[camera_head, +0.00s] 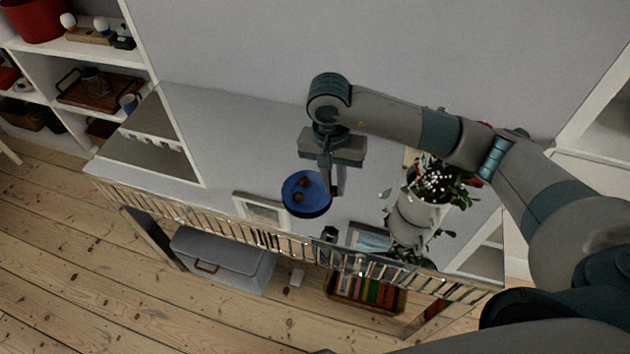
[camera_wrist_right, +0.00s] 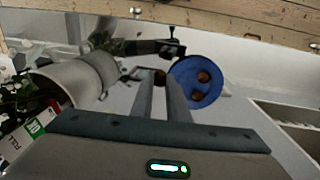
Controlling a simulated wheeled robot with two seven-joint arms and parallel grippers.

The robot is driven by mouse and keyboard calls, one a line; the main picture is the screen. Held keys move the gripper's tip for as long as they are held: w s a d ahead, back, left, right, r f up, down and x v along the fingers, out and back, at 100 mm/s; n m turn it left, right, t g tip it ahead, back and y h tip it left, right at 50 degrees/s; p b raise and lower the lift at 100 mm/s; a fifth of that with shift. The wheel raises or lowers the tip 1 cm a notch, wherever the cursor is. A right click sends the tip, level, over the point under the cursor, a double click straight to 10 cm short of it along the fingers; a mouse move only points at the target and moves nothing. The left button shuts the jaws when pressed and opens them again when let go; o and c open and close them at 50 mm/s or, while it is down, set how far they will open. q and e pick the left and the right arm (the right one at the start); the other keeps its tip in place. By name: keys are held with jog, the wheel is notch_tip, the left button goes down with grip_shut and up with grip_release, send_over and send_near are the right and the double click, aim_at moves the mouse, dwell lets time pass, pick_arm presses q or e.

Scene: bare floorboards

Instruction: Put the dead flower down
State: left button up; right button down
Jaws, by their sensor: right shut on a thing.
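My right gripper (camera_head: 336,187) points down over the grey top of the low cabinet. It is shut on a small dark brown thing, seemingly the dead flower (camera_wrist_right: 160,77), which shows between its fingertips in the right wrist view. A round blue dish (camera_head: 314,208) is just left of the fingers in the head view; it also shows in the right wrist view (camera_wrist_right: 186,68). Two similar brown pieces (camera_head: 299,196) lie in the dish. Whether the held piece is over the dish's rim or beside it, I cannot tell. My left gripper is out of view.
A white pot (camera_head: 411,219) with flowering plants (camera_head: 445,184) stands right of the gripper. Picture frames (camera_head: 262,209) stand near the cabinet's front railing (camera_head: 228,229). A mirror-like panel (camera_head: 150,147) is at the left. The cabinet top behind the dish is clear.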

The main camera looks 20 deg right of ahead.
jog(key=w+f, duration=0.1)
jog(key=w, duration=0.1)
jog(key=w+a+f+p, duration=0.1)
jog(key=w, duration=0.1)
jog(key=w+a+f+p, duration=0.1)
jog(key=w+f, duration=0.1)
jog(key=shift+w+a, duration=0.1)
jog(key=shift+a, duration=0.15)
jog(key=shift+f, duration=0.1)
jog(key=shift+f+p, duration=0.3)
jog(key=shift+p, duration=0.15)
notch_tip(320, 180, down, 3)
jog(key=shift+r+p, duration=0.1)
jog(key=shift+p, duration=0.65)
jog(key=shift+f, duration=0.2)
